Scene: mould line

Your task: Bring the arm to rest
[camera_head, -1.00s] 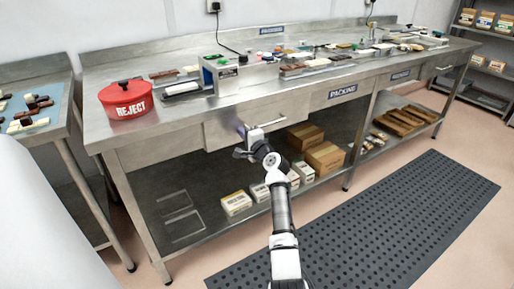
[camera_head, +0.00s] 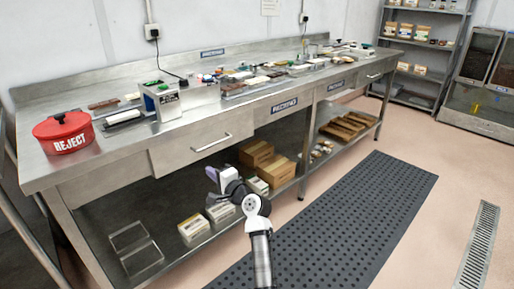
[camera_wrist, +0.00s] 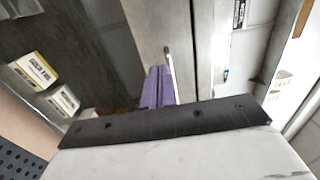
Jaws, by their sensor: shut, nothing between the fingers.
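My gripper (camera_head: 213,175) is in the head view, in front of the steel packing bench (camera_head: 112,165) and below its drawer (camera_head: 195,145). Its purple fingers are together with nothing between them, and it touches nothing that I can make out. In the wrist view the purple fingers (camera_wrist: 157,88) show side by side, pointing toward the bench front. My arm (camera_head: 260,245) reaches up from the bottom of the head view, bent at the wrist.
A red REJECT pot (camera_head: 64,134) stands on the bench's left end. Cartons (camera_head: 257,152) and smaller boxes (camera_head: 194,229) lie on the lower shelf. A black floor mat (camera_head: 340,215) runs along the bench. Open floor (camera_head: 425,225) lies to the right.

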